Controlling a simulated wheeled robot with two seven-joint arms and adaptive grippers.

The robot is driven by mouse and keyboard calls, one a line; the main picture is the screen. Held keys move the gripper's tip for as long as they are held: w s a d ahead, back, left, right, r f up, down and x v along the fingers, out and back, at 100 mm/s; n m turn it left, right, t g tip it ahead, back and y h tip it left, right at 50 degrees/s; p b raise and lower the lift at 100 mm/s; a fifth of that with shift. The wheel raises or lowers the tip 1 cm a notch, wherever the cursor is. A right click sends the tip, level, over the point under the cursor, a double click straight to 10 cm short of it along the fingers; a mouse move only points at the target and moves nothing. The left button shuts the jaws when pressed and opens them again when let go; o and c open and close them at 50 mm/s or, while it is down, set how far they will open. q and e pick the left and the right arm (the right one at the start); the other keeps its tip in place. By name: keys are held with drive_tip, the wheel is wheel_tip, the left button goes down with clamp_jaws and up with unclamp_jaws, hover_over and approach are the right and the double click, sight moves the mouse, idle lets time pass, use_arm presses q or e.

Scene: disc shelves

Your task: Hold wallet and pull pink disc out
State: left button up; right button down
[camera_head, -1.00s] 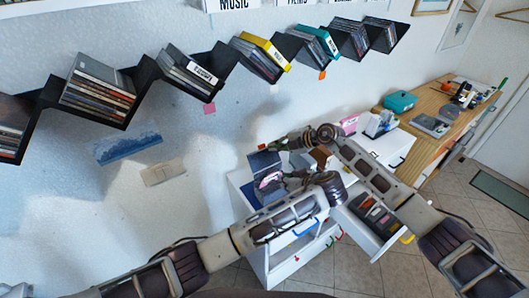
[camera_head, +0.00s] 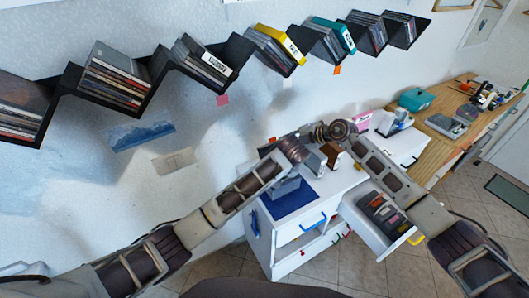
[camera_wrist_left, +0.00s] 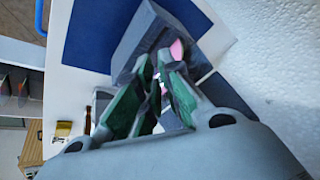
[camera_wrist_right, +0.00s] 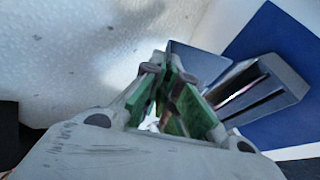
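The grey wallet (camera_head: 288,187) stands on a blue mat on the white cabinet. In the left wrist view the wallet (camera_wrist_left: 150,32) is large beyond the fingers, with part of the pink disc (camera_wrist_left: 177,49) showing. My left gripper (camera_wrist_left: 157,62) has its fingertips close to the disc, with a narrow gap between them. In the right wrist view the wallet (camera_wrist_right: 268,88) shows dark slots and a thin pinkish edge. My right gripper (camera_wrist_right: 163,68) has its fingertips close together against a dark panel at the wallet's side. Whether they grip it is unclear. In the head view the arms hide the fingertips.
The blue mat (camera_head: 297,204) lies on the cabinet top (camera_head: 325,187). An open drawer (camera_head: 362,233) with dark cases stands at the right. Zigzag shelves (camera_head: 155,87) of discs run along the wall. A wooden counter (camera_head: 447,140) is at the far right.

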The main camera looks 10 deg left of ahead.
drive_tip(key=shift+f, duration=0.1)
use_arm(q)
drive_tip(key=a+r+m+g+h, duration=0.1)
drive_tip(key=a+r+m+h, duration=0.5)
drive_tip(key=r+m, duration=0.3)
drive_tip(key=shift+w+r+m+h, duration=0.2)
drive_tip(key=shift+w+m+h, duration=0.3)
drive_tip(key=shift+m, duration=0.2)
drive_tip(key=shift+d+f, duration=0.1)
drive_tip(key=shift+f, duration=0.05)
drive_tip(key=shift+x, duration=5.8)
clamp_jaws()
